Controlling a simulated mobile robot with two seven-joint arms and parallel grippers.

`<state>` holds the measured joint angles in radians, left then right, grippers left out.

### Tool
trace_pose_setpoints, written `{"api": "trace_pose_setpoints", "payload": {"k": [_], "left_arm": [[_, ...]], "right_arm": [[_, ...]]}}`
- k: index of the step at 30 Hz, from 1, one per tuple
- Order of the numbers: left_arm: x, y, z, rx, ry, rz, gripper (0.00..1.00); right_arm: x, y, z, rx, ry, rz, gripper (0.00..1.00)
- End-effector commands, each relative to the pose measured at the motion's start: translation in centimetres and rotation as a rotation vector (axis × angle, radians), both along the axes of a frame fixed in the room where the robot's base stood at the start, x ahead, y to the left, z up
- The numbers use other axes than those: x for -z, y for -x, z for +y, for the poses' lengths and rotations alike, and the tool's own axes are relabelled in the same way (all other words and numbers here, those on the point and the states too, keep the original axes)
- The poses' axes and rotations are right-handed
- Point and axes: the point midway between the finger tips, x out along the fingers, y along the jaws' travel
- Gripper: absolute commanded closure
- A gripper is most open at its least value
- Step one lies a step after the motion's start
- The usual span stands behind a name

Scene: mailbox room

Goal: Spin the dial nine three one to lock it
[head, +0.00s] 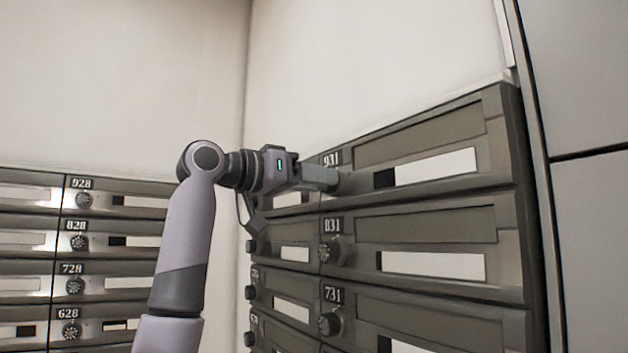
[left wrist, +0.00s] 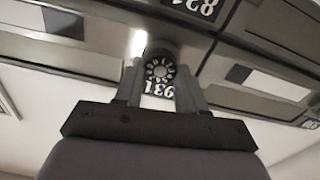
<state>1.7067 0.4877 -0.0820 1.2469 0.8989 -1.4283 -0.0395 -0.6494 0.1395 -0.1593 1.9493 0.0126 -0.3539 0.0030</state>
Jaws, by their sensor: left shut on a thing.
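Mailbox 931 (head: 425,168) is at the top of the right-hand bank, with its number plate (head: 331,160) at its left end. Its round dial (left wrist: 160,70) shows in the left wrist view between the two fingers, just beside the number 931. In the head view the dial is hidden behind my left gripper (head: 325,177). My left gripper, also in the left wrist view (left wrist: 160,88), is shut on the dial, one finger on each side. My right gripper is not in view.
Mailboxes 831 (head: 435,265) and 731 (head: 410,345) sit below, with dials sticking out at their left ends. Another bank of mailboxes (head: 120,185) stands at the left. Bare wall (head: 380,60) is above.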

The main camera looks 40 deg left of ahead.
Motion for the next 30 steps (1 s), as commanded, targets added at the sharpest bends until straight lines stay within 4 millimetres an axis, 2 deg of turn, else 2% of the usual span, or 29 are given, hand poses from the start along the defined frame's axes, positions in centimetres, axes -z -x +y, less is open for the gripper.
{"api": "trace_pose_setpoints", "payload": {"k": [6, 7, 9, 20, 30], "left_arm": [[0.1, 0.0, 0.0, 0.001, 0.0, 0.002, 0.91], [0.1, 0.0, 0.0, 0.001, 0.0, 0.002, 0.57], [0.1, 0.0, 0.0, 0.001, 0.001, 0.003, 0.35], [0.1, 0.4, 0.2, 0.0, 0.002, 0.001, 0.35], [0.2, 5.2, 2.2, -0.002, 0.001, 0.0, 0.35]], "right_arm": [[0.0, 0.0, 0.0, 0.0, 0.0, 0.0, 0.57], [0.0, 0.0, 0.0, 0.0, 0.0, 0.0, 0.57], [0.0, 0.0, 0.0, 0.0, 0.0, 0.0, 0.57], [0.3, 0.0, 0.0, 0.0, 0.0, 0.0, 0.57], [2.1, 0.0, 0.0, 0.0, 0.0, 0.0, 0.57]]}}
